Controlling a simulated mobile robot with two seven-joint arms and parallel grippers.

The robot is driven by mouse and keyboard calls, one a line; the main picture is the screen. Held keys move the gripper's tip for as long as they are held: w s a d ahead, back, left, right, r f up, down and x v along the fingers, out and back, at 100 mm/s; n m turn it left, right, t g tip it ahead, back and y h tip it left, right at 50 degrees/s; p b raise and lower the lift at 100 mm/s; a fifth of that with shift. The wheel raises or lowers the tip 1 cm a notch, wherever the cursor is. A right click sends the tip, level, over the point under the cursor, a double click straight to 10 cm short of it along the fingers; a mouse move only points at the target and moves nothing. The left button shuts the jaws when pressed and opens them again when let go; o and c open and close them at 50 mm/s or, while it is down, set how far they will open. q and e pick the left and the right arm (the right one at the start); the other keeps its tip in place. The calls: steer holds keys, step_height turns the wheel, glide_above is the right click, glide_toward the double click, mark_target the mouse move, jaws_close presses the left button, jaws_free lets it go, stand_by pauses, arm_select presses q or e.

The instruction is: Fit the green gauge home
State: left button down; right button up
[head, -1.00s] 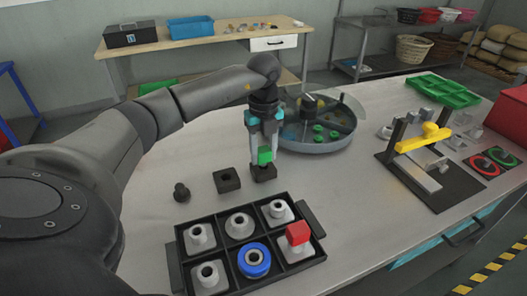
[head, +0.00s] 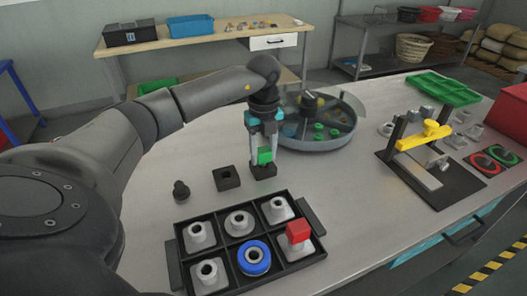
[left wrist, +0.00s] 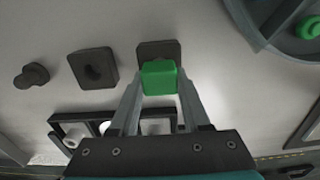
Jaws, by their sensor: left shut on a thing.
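The green gauge (head: 265,157) is a small green block held between the fingertips of my left gripper (head: 265,153). It also shows in the left wrist view (left wrist: 159,77), between both fingers. A dark square block (head: 263,171) is directly below the green gauge on the table; its top is partly hidden by the gauge in the left wrist view (left wrist: 158,48). I cannot tell whether the gauge's lower end is inside that block or just above it. My right gripper is not in view.
A dark block with a hole (head: 227,178) and a dark round knob (head: 181,191) stand to the left. A black compartment tray (head: 172,262) with grey, blue and red-topped pieces is in front. A round divided tank (head: 318,144) is behind; a yellow-barred fixture (head: 424,139) is at right.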

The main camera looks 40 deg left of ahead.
arm_select(q)
steer(key=shift+f, duration=0.5)
stand_by(0.3)
steer(key=shift+f+p, duration=0.15)
steer(key=shift+p, duration=0.25)
stand_by(3.0)
steer(key=shift+s+d+f, duration=0.1)
steer(key=shift+s+f, duration=0.05)
steer(key=shift+f, duration=0.05)
stand_by(1.3)
steer(key=shift+c, duration=1.4)
jaws_free()
steer(key=shift+f, duration=0.1)
steer(key=shift+s, duration=0.1)
step_height(320, 180, up, 16)
steer(key=p, duration=0.2)
steer(key=shift+w, duration=0.25)
steer(key=shift+f, duration=0.1)
